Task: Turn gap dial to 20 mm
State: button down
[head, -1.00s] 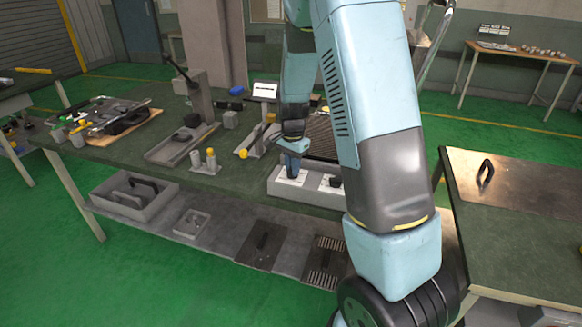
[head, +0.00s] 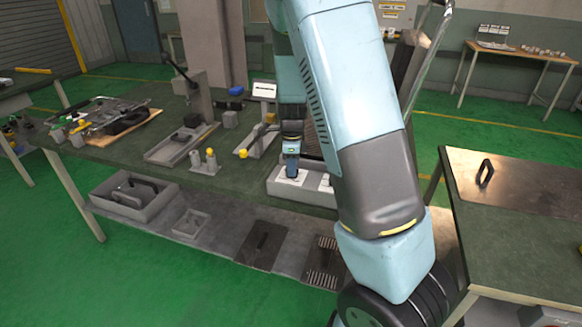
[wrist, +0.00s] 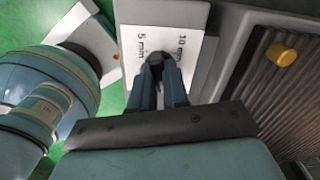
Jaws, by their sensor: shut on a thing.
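The gap dial (wrist: 155,58) is a small dark knob in front of a white scale plate (wrist: 137,36) in the wrist view. Marks reading 5 mm and 10 mm show on the plate; a 20 mm mark is not visible. My gripper (wrist: 157,72) is shut on the dial, a finger on each side, and hides much of it. In the head view my gripper (head: 292,172) points down onto the left white plate of a grey control box (head: 278,188) at the bench front. The dial is hidden there.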

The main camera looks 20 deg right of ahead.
jog(key=m, duration=0.6)
jog(key=shift+w+r+m, duration=0.1)
jog(key=shift+w+m, duration=0.1)
jog(key=shift+m, duration=0.1)
jog(key=m, duration=0.5)
jog(key=shift+m, duration=0.3)
jog(key=c, duration=1.1)
grip_release()
jog(key=shift+s, duration=0.1)
notch_tip(320, 180, up, 14)
jog(key=shift+f, duration=0.25)
